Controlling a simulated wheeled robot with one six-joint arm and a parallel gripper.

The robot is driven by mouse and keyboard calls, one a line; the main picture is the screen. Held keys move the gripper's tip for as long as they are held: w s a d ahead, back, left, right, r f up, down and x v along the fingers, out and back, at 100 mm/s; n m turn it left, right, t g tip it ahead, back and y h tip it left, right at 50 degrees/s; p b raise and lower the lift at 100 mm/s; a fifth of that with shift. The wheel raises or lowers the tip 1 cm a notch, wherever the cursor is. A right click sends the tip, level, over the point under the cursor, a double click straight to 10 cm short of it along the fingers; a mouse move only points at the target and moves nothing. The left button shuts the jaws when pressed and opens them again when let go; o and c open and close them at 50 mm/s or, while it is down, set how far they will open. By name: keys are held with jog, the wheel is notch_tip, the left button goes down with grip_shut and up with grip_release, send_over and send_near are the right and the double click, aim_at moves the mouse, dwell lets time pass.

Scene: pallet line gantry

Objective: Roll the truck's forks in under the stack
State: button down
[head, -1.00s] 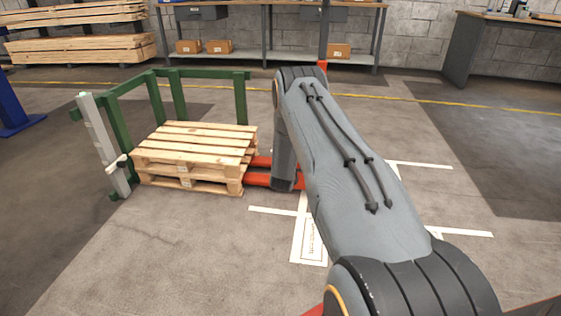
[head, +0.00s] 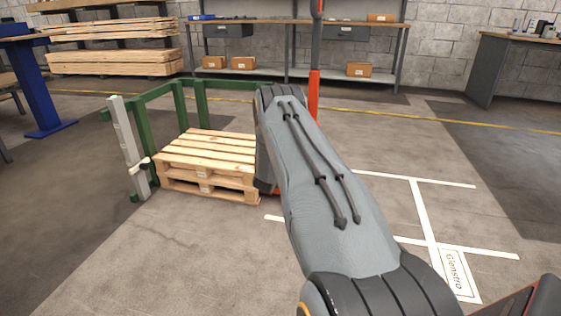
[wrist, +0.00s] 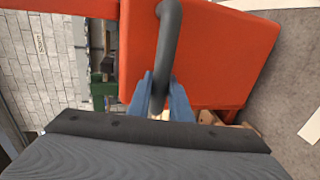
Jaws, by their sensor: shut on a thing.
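The stack of wooden pallets (head: 207,145) stands on the floor inside a green frame (head: 202,98) in the head view. My arm covers its right edge. The truck's red upright (head: 313,95) rises behind my arm, and a small bit of red (head: 276,192) shows low beside the stack. The forks are mostly hidden, so I cannot tell how deep they are. In the wrist view, the truck's red body (wrist: 215,50) fills the top. My gripper (wrist: 160,90) has blue fingers closed around its dark grey handle bar (wrist: 168,45). The gripper is hidden in the head view.
A pale post (head: 129,148) stands left of the stack, at the green frame's near end. White floor lines (head: 424,210) and a floor label (head: 455,273) lie to the right, with open floor around them. Shelving (head: 300,75) and a workbench (head: 490,70) stand at the back.

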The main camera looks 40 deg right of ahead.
jog(key=c, duration=1.6)
grip_release()
jog(key=shift+d, duration=0.1)
jog(key=shift+p+v, duration=1.75)
jog(key=shift+v, duration=2.15)
